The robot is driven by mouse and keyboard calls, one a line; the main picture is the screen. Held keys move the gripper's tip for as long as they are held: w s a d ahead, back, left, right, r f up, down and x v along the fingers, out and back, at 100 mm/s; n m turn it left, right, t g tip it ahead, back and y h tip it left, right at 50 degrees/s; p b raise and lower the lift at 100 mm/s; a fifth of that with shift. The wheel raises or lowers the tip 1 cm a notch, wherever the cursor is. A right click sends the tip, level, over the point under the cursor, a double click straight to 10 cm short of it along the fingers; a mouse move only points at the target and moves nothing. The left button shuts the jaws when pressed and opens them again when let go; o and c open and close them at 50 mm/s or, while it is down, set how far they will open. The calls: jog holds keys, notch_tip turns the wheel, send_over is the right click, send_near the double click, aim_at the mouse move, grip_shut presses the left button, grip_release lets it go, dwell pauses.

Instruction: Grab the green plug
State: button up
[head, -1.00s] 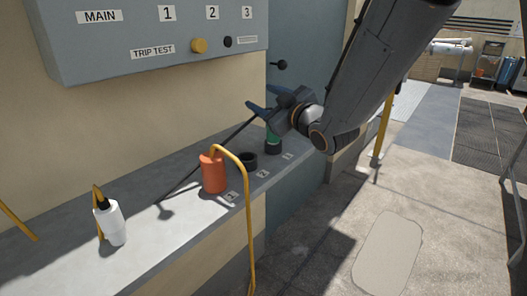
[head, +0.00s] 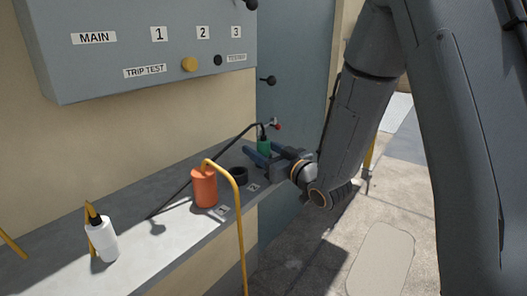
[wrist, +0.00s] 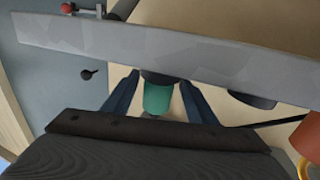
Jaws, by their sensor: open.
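The green plug (head: 263,146) stands upright at the far end of the grey ledge, with a black cable leading from its top. It also shows in the wrist view (wrist: 158,98), with a dark ring at its ledge end. My gripper (head: 263,153) is open at the plug. In the wrist view, its two blue fingers (wrist: 159,82) lie on either side of the plug, with a gap visible on each side. In the head view, the fingers and wrist hide the plug's lower part.
An orange plug (head: 204,187) with a yellow cable stands nearer on the ledge (head: 150,262), beside an empty black socket ring (head: 238,174). A white bottle (head: 102,240) is at the near left. A grey panel (head: 120,60) overhangs the ledge. A red-tipped valve (head: 277,125) is behind the plug.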

jog(key=shift+x, duration=1.6)
jog(key=shift+d+r, duration=0.1)
jog(key=c, duration=1.2)
jog(key=shift+r, duration=0.1)
